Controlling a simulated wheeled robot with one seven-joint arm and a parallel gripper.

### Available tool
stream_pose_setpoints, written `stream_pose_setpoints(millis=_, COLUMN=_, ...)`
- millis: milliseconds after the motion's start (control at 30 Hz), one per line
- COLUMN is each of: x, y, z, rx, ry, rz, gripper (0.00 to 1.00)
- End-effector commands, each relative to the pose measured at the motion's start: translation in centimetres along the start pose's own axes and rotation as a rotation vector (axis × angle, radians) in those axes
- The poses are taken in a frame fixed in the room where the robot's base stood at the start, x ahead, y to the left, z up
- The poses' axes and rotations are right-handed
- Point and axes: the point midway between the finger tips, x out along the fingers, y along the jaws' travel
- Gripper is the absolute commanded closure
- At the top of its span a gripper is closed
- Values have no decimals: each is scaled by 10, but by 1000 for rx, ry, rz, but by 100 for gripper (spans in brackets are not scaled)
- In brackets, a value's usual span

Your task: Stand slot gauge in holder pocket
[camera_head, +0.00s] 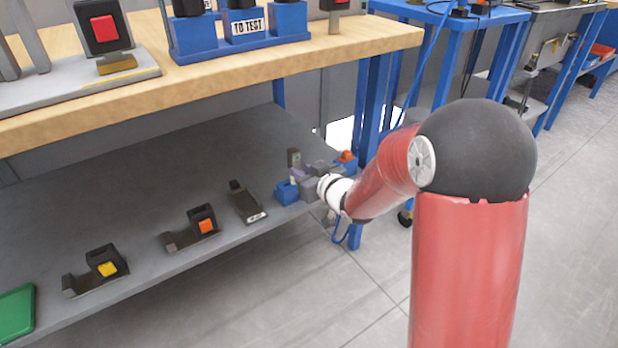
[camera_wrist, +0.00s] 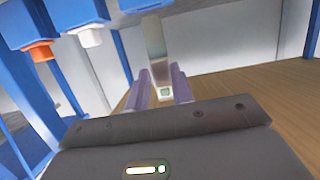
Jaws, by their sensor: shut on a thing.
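In the head view my gripper (camera_head: 301,174) is at the right end of the grey lower shelf. A flat grey-brown piece, likely the slot gauge (camera_head: 294,157), sticks up beyond its purple fingers. In the wrist view the slot gauge (camera_wrist: 155,45) lies between the two purple fingers of my gripper (camera_wrist: 160,78), which are shut on it, and reaches out past their tips. A small blue block (camera_head: 287,192) sits beside my gripper on the shelf. I cannot tell whether it is the holder, and no empty pocket is clearly visible.
Black-and-grey fixtures with yellow (camera_head: 107,269) and orange (camera_head: 206,226) blocks stand along the shelf, with a dark one (camera_head: 245,202) nearer my gripper. The wooden bench top (camera_head: 300,60) overhangs the shelf. A blue table leg (camera_head: 369,110) stands close to my forearm.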

Motion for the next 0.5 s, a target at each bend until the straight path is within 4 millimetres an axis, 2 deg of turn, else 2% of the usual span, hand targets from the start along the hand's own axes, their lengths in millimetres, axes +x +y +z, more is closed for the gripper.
stream_pose_setpoints(millis=333, x=26, y=0, z=-8, rx=0, ry=4, rz=-1, gripper=100)
stream_pose_setpoints(millis=500, x=27, y=0, z=1, rx=0, ry=4, rz=0, gripper=100)
